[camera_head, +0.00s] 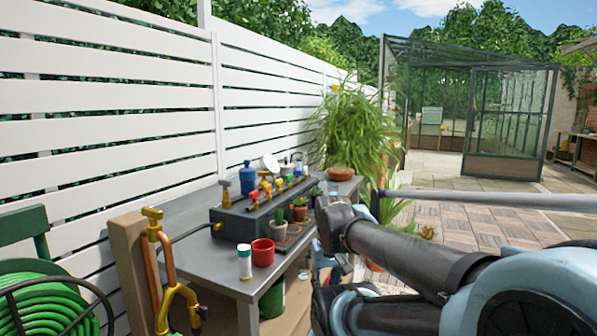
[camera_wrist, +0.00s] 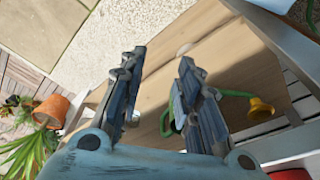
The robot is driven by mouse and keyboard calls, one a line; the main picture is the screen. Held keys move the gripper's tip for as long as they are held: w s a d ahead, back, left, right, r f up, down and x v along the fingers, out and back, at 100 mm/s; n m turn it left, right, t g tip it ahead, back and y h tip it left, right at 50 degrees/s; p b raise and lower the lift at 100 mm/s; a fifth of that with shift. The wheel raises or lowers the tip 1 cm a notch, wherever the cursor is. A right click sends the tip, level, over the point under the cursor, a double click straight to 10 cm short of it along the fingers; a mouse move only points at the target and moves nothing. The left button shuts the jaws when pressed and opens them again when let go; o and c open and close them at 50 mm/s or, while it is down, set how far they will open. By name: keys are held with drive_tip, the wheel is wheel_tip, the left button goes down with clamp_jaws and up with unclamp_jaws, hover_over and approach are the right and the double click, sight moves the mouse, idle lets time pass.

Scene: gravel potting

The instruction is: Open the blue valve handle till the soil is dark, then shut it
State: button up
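A dark manifold box (camera_head: 245,222) with a row of small red and yellow valve handles (camera_head: 267,190) stands on the grey table (camera_head: 210,260) in the head view. I cannot make out a blue valve handle among them. Small potted plants stand in front of the box, one in a pale pot (camera_head: 281,230) and one in a terracotta pot (camera_head: 300,212); their soil is too small to judge. My gripper (camera_wrist: 158,72) is open and empty in the wrist view, its fingers apart above a wooden shelf (camera_wrist: 215,50). In the head view my arm covers the area right of the table.
A red mug (camera_head: 263,252), a white bottle (camera_head: 244,262) and a blue bottle (camera_head: 248,178) stand on the table. A terracotta pot (camera_wrist: 51,111) is at left. Paving beyond is open.

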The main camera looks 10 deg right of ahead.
drive_tip(key=w+r+n, duration=0.2)
drive_tip(key=w+r, duration=0.6)
drive_tip(key=r, duration=0.4)
wheel_tip(320, 180, up, 26)
drive_tip(key=n+y, duration=0.4)
drive_tip(key=n, duration=0.5)
hover_over(297, 174)
drive_tip(key=s+d, duration=0.3)
drive_tip(key=d, duration=0.3)
drive_tip(key=x, duration=1.6)
drive_tip(key=shift+w+d+f, duration=0.1)
drive_tip(key=shift+w+f, duration=0.05)
drive_tip(key=shift+f, duration=0.05)
clamp_jaws()
